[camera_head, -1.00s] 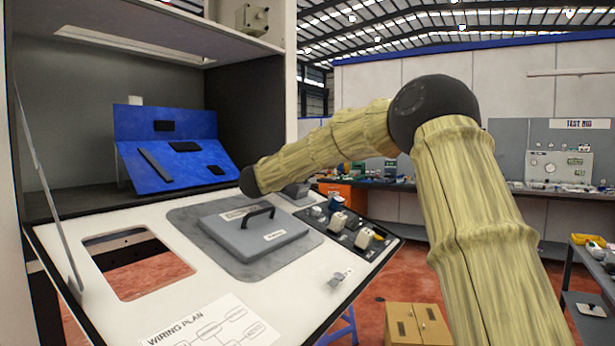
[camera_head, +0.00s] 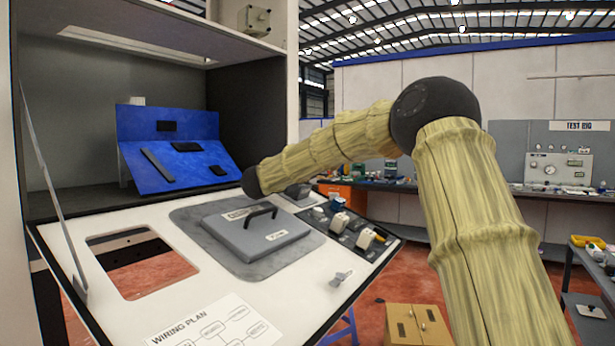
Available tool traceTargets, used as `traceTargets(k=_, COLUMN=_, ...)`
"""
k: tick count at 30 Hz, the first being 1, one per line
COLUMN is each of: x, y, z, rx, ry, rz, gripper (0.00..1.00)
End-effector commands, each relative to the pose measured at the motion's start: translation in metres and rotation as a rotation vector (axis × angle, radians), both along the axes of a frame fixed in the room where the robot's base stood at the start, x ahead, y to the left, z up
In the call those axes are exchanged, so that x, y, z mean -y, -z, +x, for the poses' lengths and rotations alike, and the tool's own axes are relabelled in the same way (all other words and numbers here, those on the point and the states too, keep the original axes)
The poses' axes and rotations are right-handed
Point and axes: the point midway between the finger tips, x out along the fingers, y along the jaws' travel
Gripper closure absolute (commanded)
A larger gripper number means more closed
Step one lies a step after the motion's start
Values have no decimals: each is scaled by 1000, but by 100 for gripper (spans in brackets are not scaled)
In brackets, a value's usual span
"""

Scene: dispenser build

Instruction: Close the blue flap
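A blue unit (camera_head: 178,170) stands inside the open cabinet at the left. It has a sloped front panel with dark bars and patches, and a blue panel (camera_head: 190,125) stands upright behind it. I cannot tell for sure which of these panels is the flap. My arm reaches in from the right, and its visible end is a dark joint just right of the blue unit's lower right corner. My gripper is not visible beyond that joint.
A white worktop (camera_head: 215,280) has a square opening, a grey lid (camera_head: 255,232) with a black handle and a dark switch panel (camera_head: 352,228). A thin stay (camera_head: 52,190) slants at the left. The cabinet's side wall (camera_head: 250,105) stands right of the blue unit.

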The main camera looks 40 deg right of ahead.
Motion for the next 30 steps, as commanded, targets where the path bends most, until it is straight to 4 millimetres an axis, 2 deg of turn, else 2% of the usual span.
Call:
traceTargets(k=1, x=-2, y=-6, z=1, rx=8, ry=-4, rz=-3, gripper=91)
traceTargets(k=5, x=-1, y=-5, z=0, rx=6, ry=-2, rz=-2, gripper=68)
traceTargets(k=6, x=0, y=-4, z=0, rx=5, ry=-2, rz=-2, gripper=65)
traceTargets(k=19, x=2, y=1, z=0, rx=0, ry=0, rz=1, gripper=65)
traceTargets(k=20, x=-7, y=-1, z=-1, rx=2, ry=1, rz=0, gripper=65)
traceTargets(k=24, x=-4, y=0, z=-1, rx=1, ry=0, rz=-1, gripper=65)
traceTargets(k=30, x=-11, y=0, z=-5, rx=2, ry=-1, rz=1, gripper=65)
